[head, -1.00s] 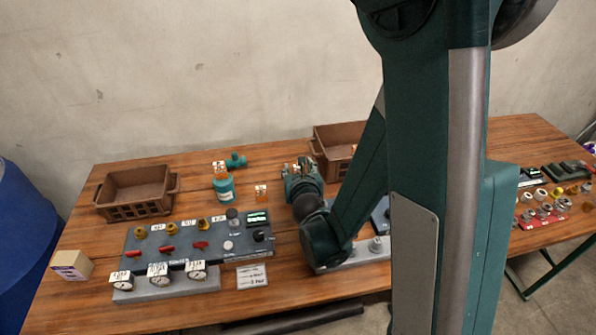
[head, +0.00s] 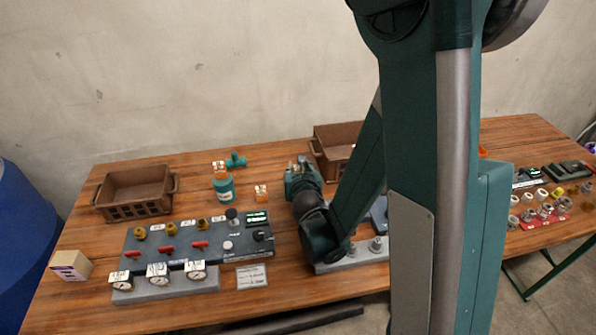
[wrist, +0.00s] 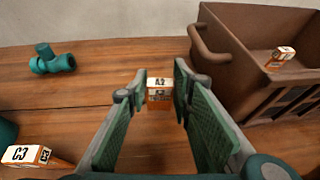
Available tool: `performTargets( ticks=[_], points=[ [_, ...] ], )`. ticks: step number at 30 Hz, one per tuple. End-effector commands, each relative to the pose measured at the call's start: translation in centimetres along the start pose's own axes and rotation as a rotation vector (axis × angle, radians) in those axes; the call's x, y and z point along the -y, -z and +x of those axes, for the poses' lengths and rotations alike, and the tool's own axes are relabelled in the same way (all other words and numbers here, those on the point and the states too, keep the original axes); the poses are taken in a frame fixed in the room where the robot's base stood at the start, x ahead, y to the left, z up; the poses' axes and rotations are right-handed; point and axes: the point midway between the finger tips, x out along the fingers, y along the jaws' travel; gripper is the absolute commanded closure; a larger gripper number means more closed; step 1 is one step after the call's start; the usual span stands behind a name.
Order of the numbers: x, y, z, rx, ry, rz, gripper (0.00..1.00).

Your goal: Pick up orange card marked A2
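The orange card marked A2 (wrist: 159,92) stands on the wooden table in the wrist view, between the far ends of my gripper's two green fingers. My gripper (wrist: 160,84) is open, one finger on each side of the card, with a gap showing at least on the left. I cannot tell whether the right finger touches it. In the head view my gripper (head: 300,166) is low over the table, left of the rear crate, and I cannot make out the A2 card there.
A brown crate (wrist: 236,62) stands close on the right, with another orange card (wrist: 281,58) at it. Card C3 (wrist: 28,155) and a teal pipe tee (wrist: 52,62) lie left. A valve panel (head: 130,242) and second crate (head: 137,188) are further left in the head view.

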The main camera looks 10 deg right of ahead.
Motion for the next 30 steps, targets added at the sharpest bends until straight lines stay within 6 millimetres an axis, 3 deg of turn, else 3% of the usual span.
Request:
performTargets(
  ticks=[17, 30],
  points=[
    [0.0, -0.7, -0.3, 0.0, 0.0, 0.0, 0.83],
    [0.0, -4.8, -2.1, 0.0, 0.0, 0.0, 0.83]
  ],
)
